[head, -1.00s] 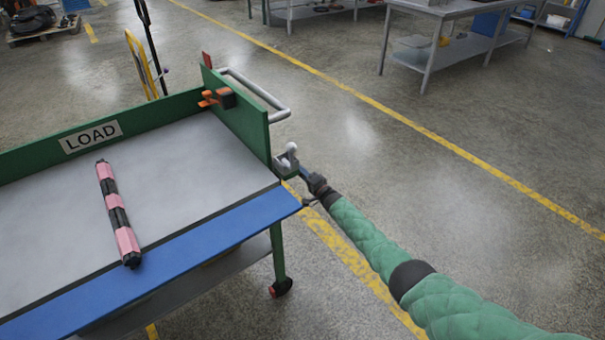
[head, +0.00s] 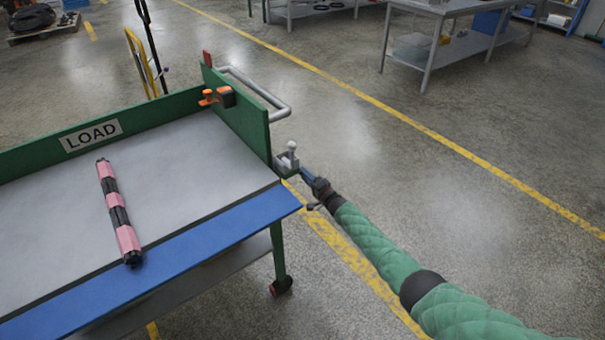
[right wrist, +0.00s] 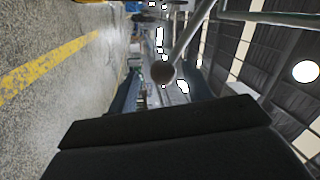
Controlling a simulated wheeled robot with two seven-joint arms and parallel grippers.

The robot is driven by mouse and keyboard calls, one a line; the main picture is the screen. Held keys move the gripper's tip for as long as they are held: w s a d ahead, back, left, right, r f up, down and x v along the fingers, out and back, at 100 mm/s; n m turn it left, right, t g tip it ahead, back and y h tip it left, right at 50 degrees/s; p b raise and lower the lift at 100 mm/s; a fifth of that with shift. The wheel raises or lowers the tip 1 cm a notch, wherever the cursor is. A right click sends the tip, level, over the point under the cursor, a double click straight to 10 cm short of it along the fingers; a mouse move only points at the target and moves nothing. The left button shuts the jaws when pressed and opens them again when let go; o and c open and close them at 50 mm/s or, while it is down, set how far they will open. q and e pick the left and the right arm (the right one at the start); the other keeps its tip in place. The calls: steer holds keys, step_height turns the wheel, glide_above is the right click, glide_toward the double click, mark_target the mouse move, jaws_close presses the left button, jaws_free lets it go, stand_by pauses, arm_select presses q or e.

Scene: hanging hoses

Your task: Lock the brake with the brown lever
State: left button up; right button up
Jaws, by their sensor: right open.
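A short lever with a ball knob (head: 291,146) stands on a small bracket (head: 286,162) at the right end of the green cart (head: 240,117). The knob looks pale in the head view, and dark brown in the right wrist view (right wrist: 162,73), where it sits at the end of a pale rod. My right gripper (head: 303,171) is open, just right of and below the knob. In the right wrist view the knob shows between the open fingers (right wrist: 160,92); I cannot tell whether they touch it. My left gripper is out of view.
The cart carries a pink-and-black roll (head: 117,213), a LOAD sign (head: 90,136) and a blue front edge (head: 160,263). An orange-and-black part (head: 217,96) and a grey handle rail (head: 262,93) are on its end panel.

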steer(key=shift+v, duration=2.6)
